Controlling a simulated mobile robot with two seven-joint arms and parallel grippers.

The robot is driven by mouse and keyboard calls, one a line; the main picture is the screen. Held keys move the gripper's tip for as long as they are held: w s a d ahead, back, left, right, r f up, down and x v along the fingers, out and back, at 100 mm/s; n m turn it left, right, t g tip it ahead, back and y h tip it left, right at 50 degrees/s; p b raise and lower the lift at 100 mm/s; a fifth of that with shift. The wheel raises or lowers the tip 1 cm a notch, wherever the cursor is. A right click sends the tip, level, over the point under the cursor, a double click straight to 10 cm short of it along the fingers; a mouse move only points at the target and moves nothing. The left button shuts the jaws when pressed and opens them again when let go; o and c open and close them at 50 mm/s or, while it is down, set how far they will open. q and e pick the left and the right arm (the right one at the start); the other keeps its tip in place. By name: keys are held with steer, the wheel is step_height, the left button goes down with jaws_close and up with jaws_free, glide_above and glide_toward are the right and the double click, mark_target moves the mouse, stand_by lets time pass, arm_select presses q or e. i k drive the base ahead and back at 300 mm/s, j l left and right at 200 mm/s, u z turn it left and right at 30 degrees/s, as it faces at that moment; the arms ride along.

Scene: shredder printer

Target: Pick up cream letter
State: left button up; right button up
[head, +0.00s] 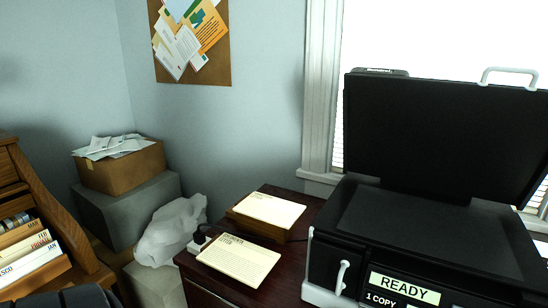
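A cream letter (239,260) with printed text lies flat at the front left of the dark red-brown table (213,287). A second cream sheet (270,209) lies behind it, on top of a low brown wooden tray or box (258,228). The near sheet lies just in front of the box; I cannot tell whether they touch. Neither of my grippers is in view.
A black printer (436,228) with its lid (440,135) raised stands right of the letters; its display (404,288) reads READY. A white bag (170,232) and a cardboard box of papers (121,168) are left. A wooden file organizer (60,228) stands far left.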

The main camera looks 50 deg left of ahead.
mark_target(249, 264)
steer(key=u, duration=1.85)
